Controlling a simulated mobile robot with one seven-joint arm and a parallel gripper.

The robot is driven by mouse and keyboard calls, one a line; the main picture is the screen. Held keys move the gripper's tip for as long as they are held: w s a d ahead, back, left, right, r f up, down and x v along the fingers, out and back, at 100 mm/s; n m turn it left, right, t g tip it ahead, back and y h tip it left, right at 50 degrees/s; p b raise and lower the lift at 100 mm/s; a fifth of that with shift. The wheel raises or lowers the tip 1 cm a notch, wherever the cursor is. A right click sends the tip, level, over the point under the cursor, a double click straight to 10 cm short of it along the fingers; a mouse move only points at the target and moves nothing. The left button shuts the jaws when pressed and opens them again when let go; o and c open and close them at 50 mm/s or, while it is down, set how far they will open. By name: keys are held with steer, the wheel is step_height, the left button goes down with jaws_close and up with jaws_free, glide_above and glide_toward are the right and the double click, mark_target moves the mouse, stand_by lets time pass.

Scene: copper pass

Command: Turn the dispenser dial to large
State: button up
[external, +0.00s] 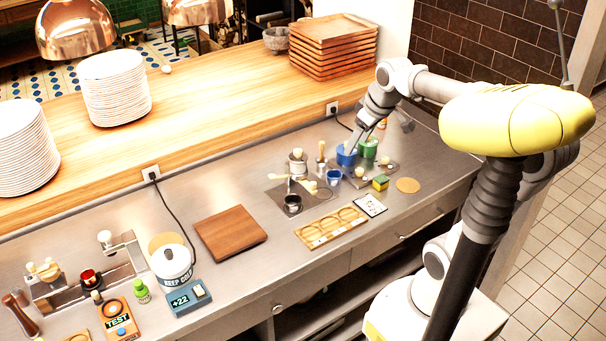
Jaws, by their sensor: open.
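I cannot tell for sure which fixture is the dispenser, and no dial marking or size label is legible. A small fixture with cream handles (303,184) stands mid-counter above a dark cup (292,204). Another fixture with cream knobs (45,270) stands at the far left beside a red cup (90,277). My gripper (380,136) is open at the back right of the counter, its fingers spread near a blue container (347,156) and a green container (368,148). No object shows between the fingers. It is well to the right of both fixtures.
A blue cup (333,178), sponge (380,182), cork disc (408,185), picture card (370,205) and wooden holed tray (331,228) crowd the right counter. A cutting board (230,233), lidded pot (171,262) and blue "+22" box (190,297) stand left. A raised wooden shelf (215,95) runs behind.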

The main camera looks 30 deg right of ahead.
steer(key=w+d+n+g+y, duration=0.1)
steer(key=w+d+n, duration=0.15)
steer(key=w, duration=0.95)
steer(key=n+y, duration=0.2)
steer(key=n, duration=0.2)
glide_toward(298, 150)
steer(key=shift+m, duration=0.25)
steer(key=p+x, duration=0.1)
steer(key=x, duration=0.7)
steer(key=shift+a+f, duration=0.1)
steer(key=shift+f, duration=0.25)
jaws_close()
